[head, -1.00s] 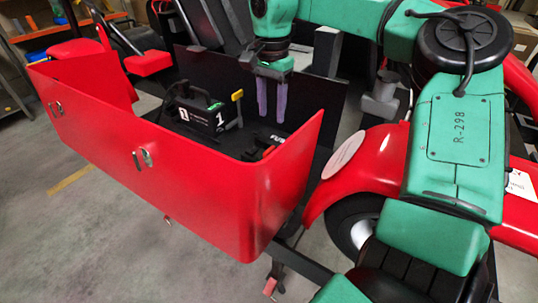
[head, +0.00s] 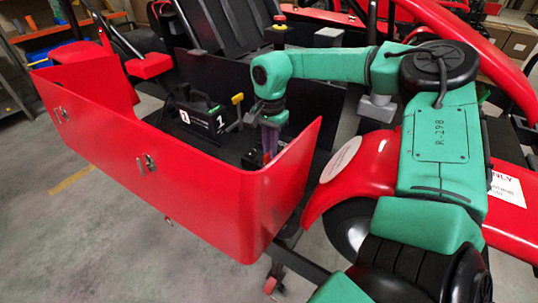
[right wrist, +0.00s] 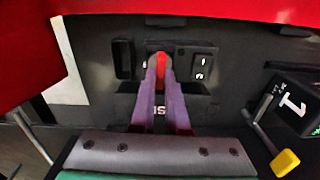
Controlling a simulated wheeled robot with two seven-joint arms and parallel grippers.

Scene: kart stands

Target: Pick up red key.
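The red key (right wrist: 160,70) stands in the dark switch panel (right wrist: 205,100) in the right wrist view, between the tips of my right gripper's purple fingers. My right gripper (right wrist: 159,76) has one finger on each side of the key. I cannot tell whether the fingers touch it. In the head view my right gripper (head: 270,152) points down behind the front wall of the red bin-like bodywork, and its fingertips and the key are hidden there. My left gripper is not in view.
A red curved panel (head: 200,190) walls the space in front. A black box marked 1 (head: 200,118) with a yellow-topped lever (head: 237,103) stands left of the gripper. A red fender (head: 365,165) with a wheel lies to the right.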

